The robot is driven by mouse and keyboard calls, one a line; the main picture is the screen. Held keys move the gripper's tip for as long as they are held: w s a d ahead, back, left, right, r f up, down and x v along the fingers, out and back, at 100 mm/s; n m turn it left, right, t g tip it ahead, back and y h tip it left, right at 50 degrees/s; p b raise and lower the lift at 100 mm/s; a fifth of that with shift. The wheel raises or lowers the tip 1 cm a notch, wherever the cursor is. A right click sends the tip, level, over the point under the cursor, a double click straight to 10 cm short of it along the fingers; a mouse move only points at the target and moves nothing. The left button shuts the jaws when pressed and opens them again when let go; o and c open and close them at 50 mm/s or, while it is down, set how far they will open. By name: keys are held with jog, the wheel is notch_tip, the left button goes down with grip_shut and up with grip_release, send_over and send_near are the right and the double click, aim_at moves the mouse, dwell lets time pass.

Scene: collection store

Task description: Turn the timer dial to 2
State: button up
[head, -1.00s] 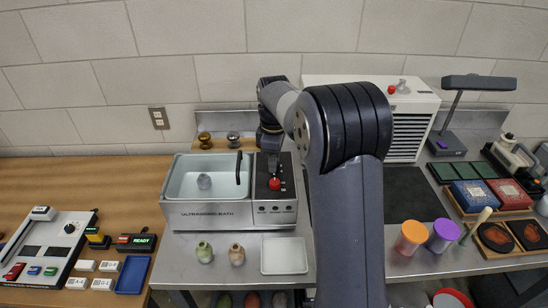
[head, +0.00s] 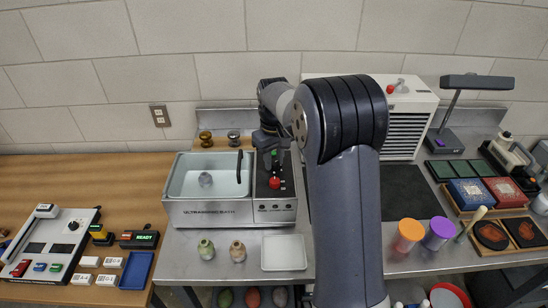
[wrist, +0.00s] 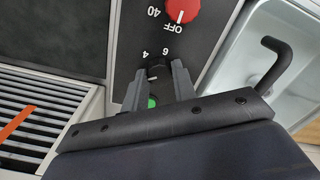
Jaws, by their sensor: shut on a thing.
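The ultrasonic bath (head: 208,212) stands on the bench with a dark control panel (head: 262,184) on its right side. My gripper (wrist: 158,78) is shut on the black timer dial (wrist: 157,70), one finger on each side. A pale mark shows on the dial between the fingers. The numbers 4 and 6 are printed just beyond the dial; 2 is not visible. Which number the mark meets, I cannot tell. A green spot (wrist: 152,102) shows between the fingers. A red knob (wrist: 182,10) marked OFF and 40 is beside it. In the head view my gripper (head: 272,162) is above the panel, behind the red knob.
The bath's open basin (head: 180,188) with a black handle (head: 239,168) is left of the panel. A white vented unit (head: 402,125) stands behind right. Two small vases (head: 238,251) and a white tray (head: 284,252) lie in front. A dark mat (head: 405,193) is at right.

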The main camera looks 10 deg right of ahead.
aim_at(274, 162)
jog(key=shift+m, duration=0.3)
jog(key=o, duration=1)
notch_tip(274, 162, up, 11)
jog(key=b, duration=0.1)
jog(key=shift+f, duration=0.25)
notch_tip(274, 162, down, 11)
jog(key=shift+r+p, duration=0.2)
jog(key=shift+p, duration=0.3)
jog(key=shift+r, duration=0.15)
dwell(0.3)
